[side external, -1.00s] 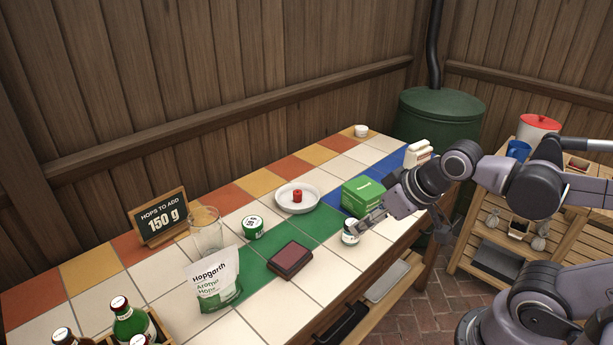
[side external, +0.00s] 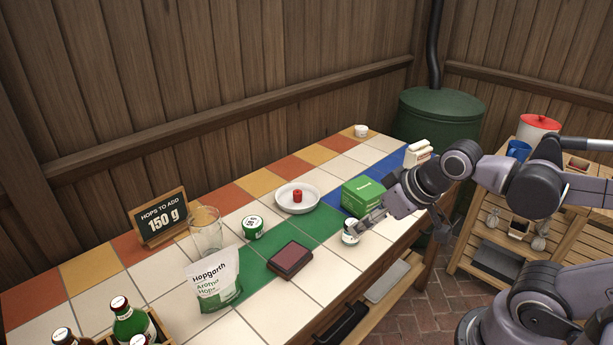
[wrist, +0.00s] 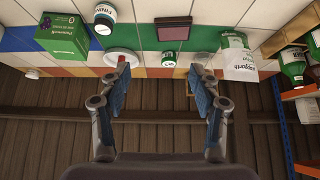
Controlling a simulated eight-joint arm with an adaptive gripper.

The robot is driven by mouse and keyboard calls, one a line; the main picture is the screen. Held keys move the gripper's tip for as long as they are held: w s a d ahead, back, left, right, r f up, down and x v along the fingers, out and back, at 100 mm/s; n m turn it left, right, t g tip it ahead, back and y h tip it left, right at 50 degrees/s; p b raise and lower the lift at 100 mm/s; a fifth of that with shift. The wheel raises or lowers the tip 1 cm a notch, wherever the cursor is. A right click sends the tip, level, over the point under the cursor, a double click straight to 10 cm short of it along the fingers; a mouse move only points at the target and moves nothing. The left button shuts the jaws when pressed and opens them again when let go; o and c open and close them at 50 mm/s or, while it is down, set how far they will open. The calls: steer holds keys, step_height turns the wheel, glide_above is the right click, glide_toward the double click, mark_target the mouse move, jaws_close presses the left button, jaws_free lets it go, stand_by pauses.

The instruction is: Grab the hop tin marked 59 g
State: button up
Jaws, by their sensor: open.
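Two small hop tins show in the side view, and the weights on them are too small to read. One white-and-green tin (side external: 253,227) stands on the green tiles near the middle of the table. The other, a white tin (side external: 350,236), stands near the front edge, just beside my gripper (side external: 371,218).
A green box (side external: 362,196) stands just behind my gripper. A white dish (side external: 282,203) holding a red piece, a dark red pad (side external: 290,259), a hop bag (side external: 215,281), a glass (side external: 206,232) and a sign reading 150 g (side external: 160,217) are further left. Bottles (side external: 132,321) stand at the front left.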

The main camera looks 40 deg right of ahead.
steer(key=shift+o, duration=0.8)
steer(key=w+r+m+g, duration=0.2)
steer(key=w+r+m, duration=0.3)
steer(key=w, duration=0.5)
steer(key=m+g, duration=0.5)
steer(key=m, duration=0.6)
glide_above(252, 222)
step_height(252, 222, down, 15)
steer(key=f, duration=0.4)
steer(key=shift+w+d+f, duration=0.2)
steer(key=shift+w+f, duration=0.05)
steer(key=shift+f, duration=0.15)
steer(key=shift+s+a+f, duration=0.1)
steer(key=shift+f, duration=1.5)
steer(key=shift+s+f, duration=0.1)
steer(key=shift+f, duration=1.45)
steer(key=c, duration=1.2)
